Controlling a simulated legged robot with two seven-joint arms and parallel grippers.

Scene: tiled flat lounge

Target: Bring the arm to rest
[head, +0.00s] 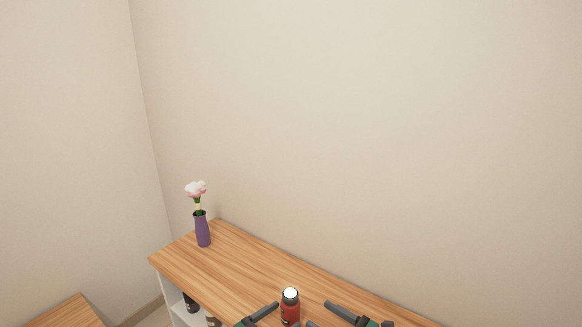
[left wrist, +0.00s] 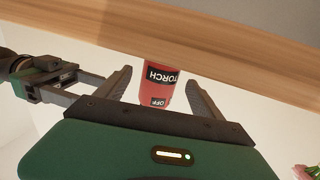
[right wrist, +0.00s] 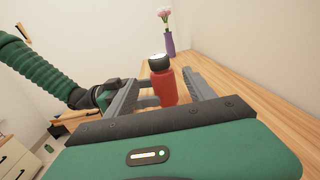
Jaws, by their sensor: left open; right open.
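A red torch (head: 290,308) with a dark collar and a bright white top stands upright at the lower edge of the head view, by the wooden top. My left gripper (left wrist: 160,80) is open; in its view the torch (left wrist: 158,80), lettered TORCH and OFF, shows upside down between the fingers, with gaps at both sides. My right gripper (right wrist: 163,78) is open; in its view the torch (right wrist: 163,83) also appears between the fingers. In the head view, parts of the fingers show on both sides of the torch. Its base is hidden there.
A purple vase (head: 202,230) with pink flowers stands at the far left end of the wooden top (head: 225,262). Dark bottles (head: 190,302) sit on a shelf below. Another wooden surface (head: 68,315) is at lower left. Plain walls (head: 350,130) rise behind.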

